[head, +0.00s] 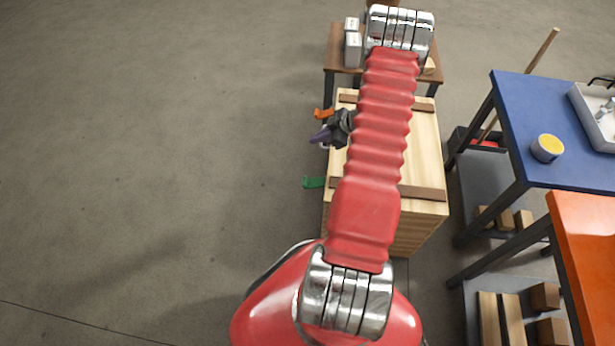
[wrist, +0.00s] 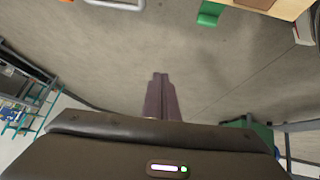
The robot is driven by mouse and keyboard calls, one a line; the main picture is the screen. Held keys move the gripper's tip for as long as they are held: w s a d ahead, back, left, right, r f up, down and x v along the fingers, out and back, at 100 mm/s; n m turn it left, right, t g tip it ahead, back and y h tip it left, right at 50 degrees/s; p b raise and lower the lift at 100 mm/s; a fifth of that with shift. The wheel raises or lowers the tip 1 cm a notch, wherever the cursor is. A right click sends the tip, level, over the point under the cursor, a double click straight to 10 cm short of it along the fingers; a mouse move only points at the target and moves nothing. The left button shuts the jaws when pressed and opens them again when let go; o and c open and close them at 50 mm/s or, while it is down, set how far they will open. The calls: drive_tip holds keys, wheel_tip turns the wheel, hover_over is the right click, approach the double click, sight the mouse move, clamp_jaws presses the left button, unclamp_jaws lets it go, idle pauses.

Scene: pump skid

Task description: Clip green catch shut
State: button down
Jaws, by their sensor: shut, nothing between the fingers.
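The green catch (head: 314,182) sticks out to the left from the near end of the wooden crate's left side. It also shows at the top of the wrist view (wrist: 209,14), against the crate's edge. My gripper (head: 320,137) is beside the crate's left side, farther along than the green catch and apart from it. In the wrist view its dark purple fingers (wrist: 162,97) are together with nothing between them. The wooden crate (head: 427,150) has brown strips on its lid, and my arm covers part of it.
An orange catch (head: 323,114) sticks out from the crate's far left side, close to my gripper. A pale handle (wrist: 115,4) lies between the catches. A blue table (head: 520,110) and an orange table (head: 590,235) stand at the right. The floor left of the crate is clear.

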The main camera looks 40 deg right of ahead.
drive_tip(key=s+a+f+y, duration=0.2)
drive_tip(key=s+a+f, duration=0.1)
drive_tip(key=s+f, duration=0.3)
drive_tip(key=shift+y, duration=0.3)
drive_tip(key=shift+f, duration=0.1)
hover_over(308, 182)
drive_tip(key=w+a, duration=0.1)
drive_tip(key=a, duration=0.1)
drive_tip(key=f, duration=0.6)
drive_tip(key=shift+w+d+f, duration=0.1)
drive_tip(key=shift+d+f, duration=0.1)
drive_tip(key=shift+d, duration=0.05)
drive_tip(key=f, duration=0.2)
drive_tip(key=shift+s+d+f, duration=0.3)
drive_tip(key=shift+s, duration=0.05)
drive_tip(key=shift+s+d+f, duration=0.2)
drive_tip(key=shift+s+f, duration=0.1)
drive_tip(key=shift+f, duration=0.3)
drive_tip(key=shift+d, duration=0.15)
